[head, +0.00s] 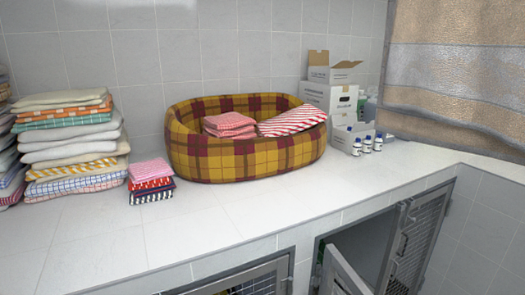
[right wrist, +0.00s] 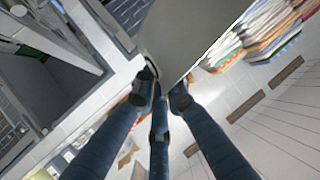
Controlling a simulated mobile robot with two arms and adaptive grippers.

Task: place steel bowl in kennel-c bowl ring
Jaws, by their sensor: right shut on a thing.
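In the right wrist view, my right gripper (right wrist: 163,90) is shut on the steel bowl (right wrist: 188,35), which shows as a smooth grey surface at the top middle. The fingers pinch its near edge; much of the bowl is cut off by the frame. An open kennel (right wrist: 40,95) with a dark inside is at the left of that view. In the head view an open kennel (head: 358,243) shows under the counter at the bottom right. I see no bowl ring or kennel letter. My left gripper is in neither view.
The white counter (head: 215,222) carries a plaid pet bed (head: 240,158) with towels, towel stacks (head: 75,140), small folded cloths (head: 150,182), boxes (head: 330,95) and bottles (head: 367,145). An open mesh door (head: 412,245) and a grey door edge (head: 343,272) stand out at the kennel.

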